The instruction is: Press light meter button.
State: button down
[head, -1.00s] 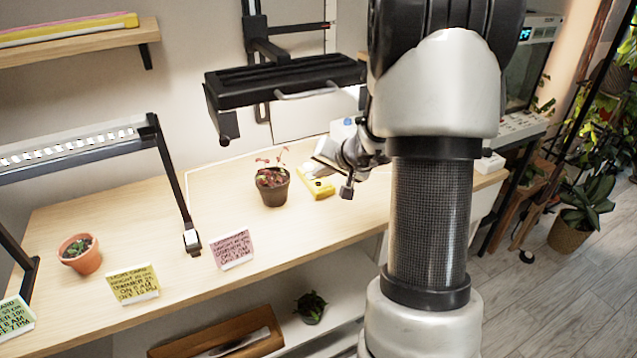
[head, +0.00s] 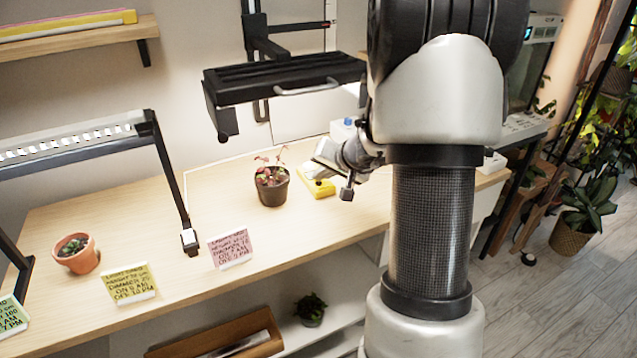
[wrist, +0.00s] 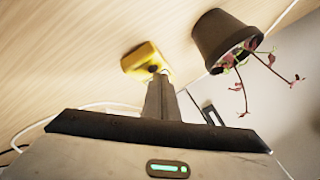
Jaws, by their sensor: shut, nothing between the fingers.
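The yellow light meter (head: 321,190) lies on the wooden bench, just right of a dark potted plant. It also shows in the wrist view (wrist: 140,58), with a small dark round spot on its face near my fingertips. My gripper (wrist: 158,78) is shut and empty, its fingers pointing at the meter's near edge. In the head view my arm comes in from the right and the gripper is low over the meter. I cannot tell whether the fingertips touch it, and they partly cover its face.
The dark pot (head: 271,190) with a reddish plant stands close to the left of the meter. A black lamp fixture (head: 285,82) hangs above the bench. A terracotta pot (head: 77,256) and note cards (head: 230,249) stand at the left. A white cable (wrist: 105,105) runs near the gripper.

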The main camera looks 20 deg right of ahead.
jog(key=shift+f+b, duration=0.2)
jog(key=shift+b, duration=0.15)
dwell(0.3)
jog(key=shift+r, duration=0.65)
jog(key=shift+p, duration=0.3)
jog(key=shift+r+p, duration=2.05)
jog(key=shift+r, duration=0.95)
